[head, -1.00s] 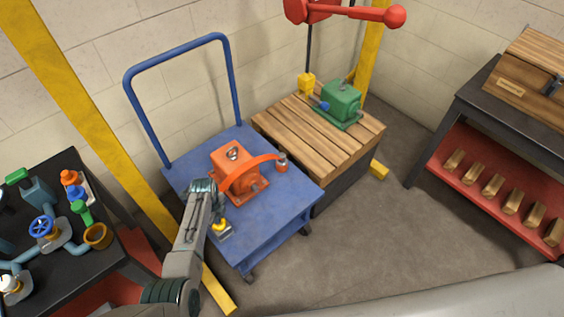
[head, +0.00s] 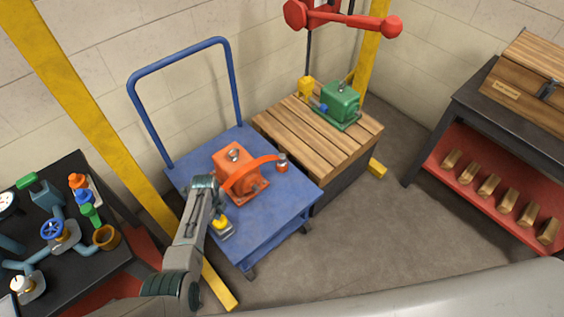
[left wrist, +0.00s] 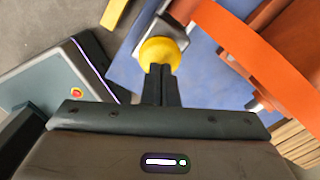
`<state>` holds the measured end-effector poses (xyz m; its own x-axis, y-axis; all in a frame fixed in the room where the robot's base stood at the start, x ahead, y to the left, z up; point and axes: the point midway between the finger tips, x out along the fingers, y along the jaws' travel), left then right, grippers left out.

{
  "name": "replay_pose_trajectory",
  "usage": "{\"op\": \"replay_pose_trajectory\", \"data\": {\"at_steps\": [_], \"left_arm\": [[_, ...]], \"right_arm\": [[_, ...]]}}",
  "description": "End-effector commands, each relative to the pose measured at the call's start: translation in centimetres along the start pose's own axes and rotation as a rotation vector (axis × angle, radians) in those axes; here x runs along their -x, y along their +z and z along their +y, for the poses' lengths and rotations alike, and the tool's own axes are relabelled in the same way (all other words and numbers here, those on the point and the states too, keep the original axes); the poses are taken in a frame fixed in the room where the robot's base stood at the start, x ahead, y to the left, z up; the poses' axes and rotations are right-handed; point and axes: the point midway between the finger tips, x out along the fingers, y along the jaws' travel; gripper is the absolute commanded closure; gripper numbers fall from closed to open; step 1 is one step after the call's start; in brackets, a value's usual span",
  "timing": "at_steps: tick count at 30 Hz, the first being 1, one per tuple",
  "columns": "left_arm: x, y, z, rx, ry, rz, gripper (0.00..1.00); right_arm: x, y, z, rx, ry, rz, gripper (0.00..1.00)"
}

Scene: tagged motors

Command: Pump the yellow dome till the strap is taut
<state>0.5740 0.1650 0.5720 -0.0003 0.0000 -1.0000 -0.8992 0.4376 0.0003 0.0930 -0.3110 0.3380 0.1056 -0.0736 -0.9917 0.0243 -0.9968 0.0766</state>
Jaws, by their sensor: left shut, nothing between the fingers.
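The yellow dome (head: 219,220) sits on a small metal base near the front left edge of the blue cart (head: 271,229). It also shows in the left wrist view (left wrist: 160,51). An orange strap (head: 252,170) arches over the orange motor (head: 231,170) to a fitting on its right; I cannot tell how taut it is. My left gripper (left wrist: 162,78) is shut and empty, its fingertips at the dome, touching or very close. In the head view the hand hides part of the motor's left side. My right gripper is not in view.
A green motor (head: 341,102) stands on a wooden pallet (head: 307,130) behind the cart, below a red hoist arm (head: 350,20).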

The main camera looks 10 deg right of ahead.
Motion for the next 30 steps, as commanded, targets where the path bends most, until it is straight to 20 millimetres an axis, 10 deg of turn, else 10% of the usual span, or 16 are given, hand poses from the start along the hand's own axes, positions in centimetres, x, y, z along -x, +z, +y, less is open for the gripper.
{"op": "replay_pose_trajectory", "data": {"at_steps": [30], "left_arm": [[-2.7,0.0,0.0,0.000,0.001,0.000,1.00]], "right_arm": [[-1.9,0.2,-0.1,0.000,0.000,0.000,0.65]]}}
